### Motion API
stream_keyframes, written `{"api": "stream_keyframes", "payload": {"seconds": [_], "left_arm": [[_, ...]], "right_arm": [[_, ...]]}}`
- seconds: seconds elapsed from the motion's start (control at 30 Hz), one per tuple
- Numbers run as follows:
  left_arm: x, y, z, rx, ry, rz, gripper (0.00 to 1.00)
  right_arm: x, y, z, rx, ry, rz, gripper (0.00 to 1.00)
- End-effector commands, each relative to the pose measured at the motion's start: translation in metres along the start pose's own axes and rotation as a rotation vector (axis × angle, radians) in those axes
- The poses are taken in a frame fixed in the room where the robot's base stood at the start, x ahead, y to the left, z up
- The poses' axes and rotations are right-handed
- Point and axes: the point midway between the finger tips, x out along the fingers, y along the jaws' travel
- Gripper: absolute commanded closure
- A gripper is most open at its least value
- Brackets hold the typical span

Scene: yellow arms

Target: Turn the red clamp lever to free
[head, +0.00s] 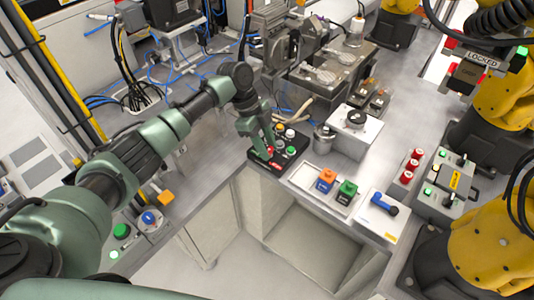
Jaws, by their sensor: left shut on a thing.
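The red clamp lever (270,150) shows as a small red part on a black control panel (289,157) at the counter's front edge, near the middle of the head view. My left gripper (266,150) reaches down from the left and is shut on the lever. The fingers hide much of the lever, so its exact angle cannot be told. Another red patch shows on the panel just in front of the fingers. My right gripper is not in view.
White, yellow and green round buttons (290,134) stand on the panel close to my fingers. Orange (326,177) and green (346,191) blocks and a blue-handled box (379,211) are to the right. Metal fixtures stand behind.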

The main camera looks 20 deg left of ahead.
Motion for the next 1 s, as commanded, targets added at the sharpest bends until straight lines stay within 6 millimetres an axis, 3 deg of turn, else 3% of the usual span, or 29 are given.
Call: {"api": "stream_keyframes", "payload": {"seconds": [0.03, 0.5, 1.0], "left_arm": [[0.006, -0.001, 0.002, 0.042, 0.000, 0.018, 1.00], [0.005, -0.004, 0.002, 0.453, -0.001, 0.189, 1.00], [0.003, -0.005, 0.000, 0.803, -0.002, 0.337, 1.00]], "right_arm": [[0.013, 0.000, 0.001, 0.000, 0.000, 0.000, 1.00], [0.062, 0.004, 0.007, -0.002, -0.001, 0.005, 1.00], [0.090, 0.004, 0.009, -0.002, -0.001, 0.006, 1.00]]}}
